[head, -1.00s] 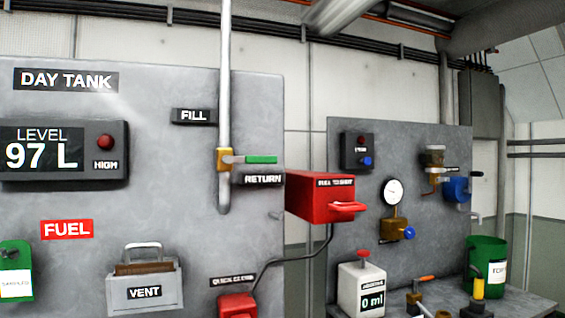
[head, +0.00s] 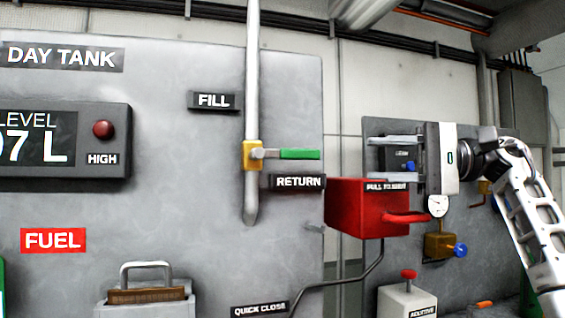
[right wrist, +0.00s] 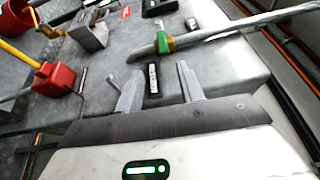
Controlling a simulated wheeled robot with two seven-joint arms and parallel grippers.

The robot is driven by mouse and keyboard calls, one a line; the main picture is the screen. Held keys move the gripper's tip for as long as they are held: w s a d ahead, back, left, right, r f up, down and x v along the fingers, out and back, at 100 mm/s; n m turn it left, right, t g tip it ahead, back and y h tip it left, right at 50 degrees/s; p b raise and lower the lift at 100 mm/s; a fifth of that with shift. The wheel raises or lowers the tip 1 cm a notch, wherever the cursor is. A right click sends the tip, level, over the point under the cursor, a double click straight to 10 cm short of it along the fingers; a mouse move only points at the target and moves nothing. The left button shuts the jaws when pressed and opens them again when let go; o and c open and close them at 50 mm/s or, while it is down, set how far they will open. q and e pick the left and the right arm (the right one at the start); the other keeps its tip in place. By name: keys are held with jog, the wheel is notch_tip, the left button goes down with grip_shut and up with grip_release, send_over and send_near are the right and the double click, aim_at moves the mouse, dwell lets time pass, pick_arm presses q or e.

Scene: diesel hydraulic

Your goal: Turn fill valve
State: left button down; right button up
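The fill valve has a brass body (head: 252,155) on a vertical grey pipe (head: 253,80), with a green-ended lever (head: 299,154) sticking out level to the right. The FILL label (head: 214,101) is above left of it, the RETURN label (head: 298,182) below right. My right gripper (head: 370,160) is open and empty, to the right of the lever and apart from it, fingers pointing left. In the right wrist view the brass and green valve (right wrist: 165,43) lies beyond the open fingers (right wrist: 158,88). My left gripper is not in view.
A red pull box (head: 366,210) with a red handle juts out just below my right gripper. A gauge and a brass valve with a blue knob (head: 460,250) are behind my arm.

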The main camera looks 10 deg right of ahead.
aim_at(290, 154)
jog(key=x, duration=0.7)
jog(key=p+x, duration=0.1)
jog(key=x, duration=0.7)
jog(key=shift+a+r+p, duration=0.2)
jog(key=shift+p, duration=0.1)
grip_shut()
